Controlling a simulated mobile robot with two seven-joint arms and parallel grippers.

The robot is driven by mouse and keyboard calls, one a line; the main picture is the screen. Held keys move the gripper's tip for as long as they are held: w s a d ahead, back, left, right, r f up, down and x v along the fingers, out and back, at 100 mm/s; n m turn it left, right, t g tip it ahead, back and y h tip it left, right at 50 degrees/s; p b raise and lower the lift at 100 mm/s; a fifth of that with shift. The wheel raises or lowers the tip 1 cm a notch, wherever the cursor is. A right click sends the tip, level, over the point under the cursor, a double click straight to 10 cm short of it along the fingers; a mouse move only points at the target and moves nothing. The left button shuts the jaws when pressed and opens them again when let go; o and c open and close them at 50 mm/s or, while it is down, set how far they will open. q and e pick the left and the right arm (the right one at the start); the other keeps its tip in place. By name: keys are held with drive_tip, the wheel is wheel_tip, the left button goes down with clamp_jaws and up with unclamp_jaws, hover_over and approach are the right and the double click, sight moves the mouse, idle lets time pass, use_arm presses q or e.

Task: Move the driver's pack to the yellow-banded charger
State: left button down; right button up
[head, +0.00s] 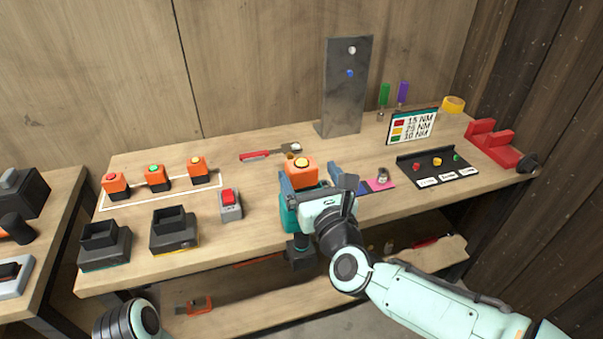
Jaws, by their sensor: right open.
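The driver (289,216) is a teal tool at the front edge of the bench, partly hidden by my right gripper. An orange pack (301,174) with a yellow button sits at its top. My right gripper (311,178) is open, its dark fingers on either side of the pack; I cannot tell whether they touch it. The yellow-banded charger (174,229) is a black block with an empty-looking socket, at the front left of the bench. A similar charger (104,245) with a greenish band stands left of it. My left gripper is out of view.
Several orange packs (156,177) stand in a white outline behind the chargers. A grey box with a red button (230,204) stands between the yellow-banded charger and the driver. A metal plate (343,90), torque sign (412,126) and red holder (493,143) are farther right.

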sight(299, 163)
drive_tip(key=shift+f+p+x, duration=0.15)
drive_tip(key=shift+p+x, duration=0.3)
drive_tip(key=shift+x, duration=0.55)
drive_tip(key=shift+f+p+x, duration=0.2)
drive_tip(key=shift+p+x, duration=0.2)
drive_tip(key=shift+x, duration=0.65)
drive_tip(key=shift+f+p+x, duration=0.15)
drive_tip(key=shift+p+x, duration=0.3)
drive_tip(key=shift+x, duration=0.55)
drive_tip(key=shift+s+a, duration=0.15)
drive_tip(key=shift+c, duration=1.2)
drive_tip(key=c, duration=1)
